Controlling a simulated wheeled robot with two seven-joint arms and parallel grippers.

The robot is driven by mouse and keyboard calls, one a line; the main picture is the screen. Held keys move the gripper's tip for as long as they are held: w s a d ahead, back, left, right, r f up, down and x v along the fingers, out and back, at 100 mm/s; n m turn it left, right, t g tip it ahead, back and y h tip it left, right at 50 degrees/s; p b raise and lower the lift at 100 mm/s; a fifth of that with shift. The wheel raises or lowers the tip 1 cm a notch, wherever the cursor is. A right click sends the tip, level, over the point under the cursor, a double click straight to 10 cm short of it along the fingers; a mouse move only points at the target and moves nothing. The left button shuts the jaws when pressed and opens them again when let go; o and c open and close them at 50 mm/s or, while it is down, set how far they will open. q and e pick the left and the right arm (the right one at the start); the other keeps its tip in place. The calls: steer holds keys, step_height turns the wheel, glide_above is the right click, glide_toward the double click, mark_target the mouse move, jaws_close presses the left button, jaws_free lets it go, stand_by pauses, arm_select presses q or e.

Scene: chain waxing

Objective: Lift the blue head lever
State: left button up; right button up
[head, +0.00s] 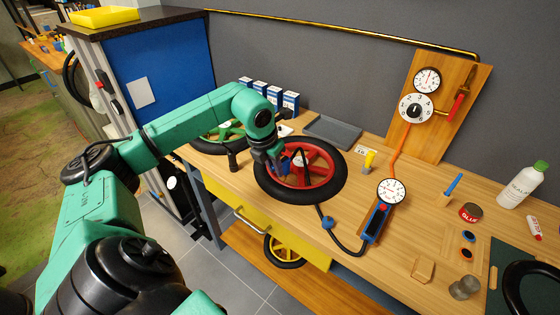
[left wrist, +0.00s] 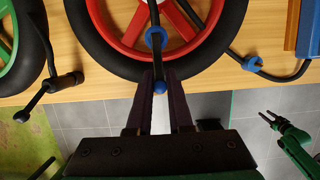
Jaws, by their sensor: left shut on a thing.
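The blue head lever (left wrist: 160,87) ends in a small blue ball between the fingertips of my left gripper (left wrist: 161,80) in the left wrist view. The gripper is shut on it. A blue ring of the pump head (left wrist: 156,38) sits just beyond, over the red wheel (left wrist: 120,52). In the head view my left gripper (head: 277,163) reaches down over the red wheel (head: 318,165) and hides most of the head and lever. My right gripper (left wrist: 270,118) shows small at the right of the left wrist view, with its fingers apart, away from the wheel.
A black hose (head: 340,244) with a blue clip (head: 328,222) runs from the wheel to the blue gauge handle (head: 376,222). A green wheel (head: 218,137) lies to the left. A grey tray (head: 332,131) stands behind. The bench's front edge is near the red wheel.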

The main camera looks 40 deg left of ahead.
mark_target(283, 159)
arm_select(q)
steer(key=shift+w+r+p, duration=0.2)
steer(key=shift+r+p, duration=0.45)
steer(key=shift+r, duration=0.1)
steer(key=shift+w+r+p, duration=0.2)
steer(key=shift+r+p, duration=0.4)
steer(key=shift+r, duration=0.1)
steer(key=shift+w+r+p, duration=0.8)
steer(key=shift+p, duration=0.45)
jaws_close()
steer(key=o, duration=1)
jaws_free()
steer(key=shift+f, duration=0.1)
steer(key=shift+r, duration=0.25)
steer(key=b+v, duration=0.2)
steer(key=v, duration=1.2)
